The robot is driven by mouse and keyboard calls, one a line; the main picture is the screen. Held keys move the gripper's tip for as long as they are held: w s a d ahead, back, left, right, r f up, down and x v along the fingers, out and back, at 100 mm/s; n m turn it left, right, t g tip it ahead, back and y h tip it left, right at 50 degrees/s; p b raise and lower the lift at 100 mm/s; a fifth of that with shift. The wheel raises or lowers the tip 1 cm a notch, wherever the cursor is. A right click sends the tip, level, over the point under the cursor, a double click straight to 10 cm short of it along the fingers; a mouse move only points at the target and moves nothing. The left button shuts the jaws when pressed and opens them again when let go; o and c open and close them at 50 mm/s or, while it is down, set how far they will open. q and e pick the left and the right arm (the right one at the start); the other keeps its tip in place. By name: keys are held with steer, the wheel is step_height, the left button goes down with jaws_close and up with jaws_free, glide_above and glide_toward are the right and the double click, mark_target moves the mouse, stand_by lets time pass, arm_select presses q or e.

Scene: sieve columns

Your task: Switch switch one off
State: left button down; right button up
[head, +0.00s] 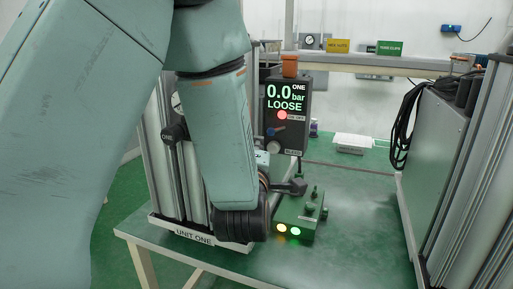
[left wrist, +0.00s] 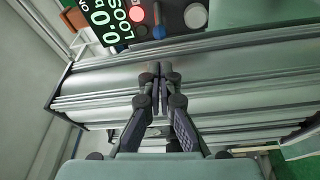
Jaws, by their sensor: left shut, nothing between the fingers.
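Which part is switch one is not clearly readable. My left gripper (head: 296,188) is below the box. In the left wrist view my left gripper (left wrist: 156,72) is shut and empty, with its tips near the box's lower edge; the blue lever (left wrist: 158,32) lies just beyond them, apart.
A green box (head: 298,213) with knobs and lit yellow and green lamps sits on the green table (head: 345,215). The metal column (head: 168,160) stands beside my arm on a base marked "UNIT ONE". A grey cabinet with black cables (head: 405,120) is at right. The table's middle is clear.

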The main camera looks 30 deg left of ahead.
mark_target(277, 130)
arm_select(q)
steer(key=x, duration=0.7)
steer(key=shift+p, duration=0.3)
arm_select(e)
steer(key=shift+r, duration=0.3)
arm_select(q)
steer(key=shift+d, duration=0.2)
arm_select(e)
steer(key=shift+d, duration=0.1)
arm_select(q)
steer(key=shift+a+f, duration=0.15)
steer(key=shift+a, duration=0.05)
arm_select(e)
steer(key=shift+w+d, duration=0.1)
